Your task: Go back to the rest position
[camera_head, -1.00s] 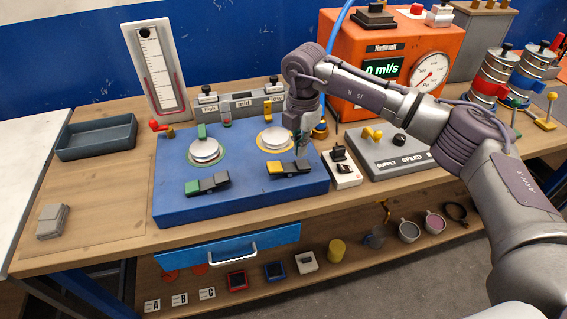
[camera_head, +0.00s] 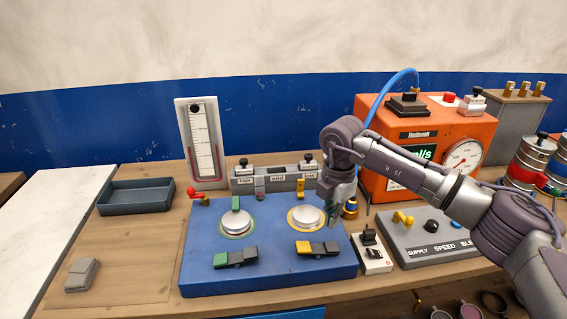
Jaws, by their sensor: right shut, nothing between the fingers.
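My right gripper (camera_head: 333,222) is shut and empty. It points down at the right edge of the blue block (camera_head: 270,283), just right of the yellow-ringed round disc (camera_head: 307,217). I cannot tell whether its fingertips touch anything. The right arm reaches in from the right side, bent over the bench. My left gripper and left arm are not in view.
The orange meter box (camera_head: 470,130) stands behind my right arm. A grey supply panel (camera_head: 430,244) and a small white switch box (camera_head: 371,255) lie close on the right. A tray (camera_head: 136,201) and a gauge board (camera_head: 184,150) stand left. The wooden bench front-left is mostly clear.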

